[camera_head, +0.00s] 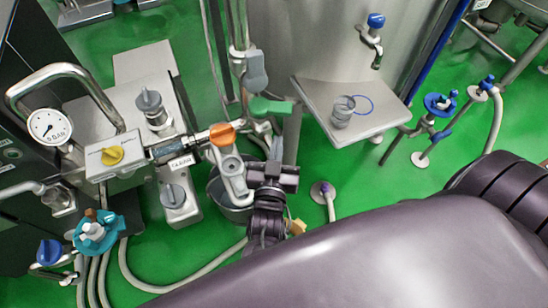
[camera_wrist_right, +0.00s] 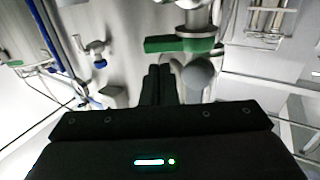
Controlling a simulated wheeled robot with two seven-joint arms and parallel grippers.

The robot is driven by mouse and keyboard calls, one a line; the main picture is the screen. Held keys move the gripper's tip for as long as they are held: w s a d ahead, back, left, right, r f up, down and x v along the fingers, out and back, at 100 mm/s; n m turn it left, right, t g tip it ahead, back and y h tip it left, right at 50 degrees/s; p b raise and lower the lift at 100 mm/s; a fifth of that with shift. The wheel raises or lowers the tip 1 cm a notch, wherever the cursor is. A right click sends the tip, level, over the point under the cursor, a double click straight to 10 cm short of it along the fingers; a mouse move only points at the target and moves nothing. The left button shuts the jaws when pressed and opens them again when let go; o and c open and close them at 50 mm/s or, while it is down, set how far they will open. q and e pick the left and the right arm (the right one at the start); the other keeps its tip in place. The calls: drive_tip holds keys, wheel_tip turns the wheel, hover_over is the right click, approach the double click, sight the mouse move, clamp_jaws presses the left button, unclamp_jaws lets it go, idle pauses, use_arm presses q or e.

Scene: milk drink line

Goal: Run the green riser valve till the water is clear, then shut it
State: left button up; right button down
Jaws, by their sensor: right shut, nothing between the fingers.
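The green riser valve handle (camera_head: 272,108) lies roughly crosswise on a vertical steel pipe, left of the steel tank. In the right wrist view the green handle (camera_wrist_right: 180,45) is just beyond my fingertips, pointing left from its pipe. My right gripper (camera_head: 277,146) is shut and empty, just below the handle in the head view, apparently not holding it. It also shows in the wrist view (camera_wrist_right: 159,72). A metal bucket (camera_head: 240,213) stands on the floor, partly hidden by a grey fitting and my gripper. I cannot make out any water. My left gripper is not in view.
An orange handle (camera_head: 222,134) and a grey lever (camera_head: 255,70) are close to the green one. A steel shelf (camera_head: 325,92) with a cup (camera_head: 342,112) is to the right. A gauge (camera_head: 50,127) and yellow knob (camera_head: 112,155) are left. Hoses cross the green floor.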

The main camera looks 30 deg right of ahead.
sight(282, 115)
drive_tip(key=p+x, duration=0.1)
drive_tip(key=x, duration=0.4)
drive_tip(key=shift+w+d+r, duration=0.1)
drive_tip(key=shift+w+d, duration=0.1)
drive_tip(key=shift+w, duration=0.1)
drive_tip(key=shift+w+d+p, duration=0.3)
drive_tip(key=shift+w, duration=0.1)
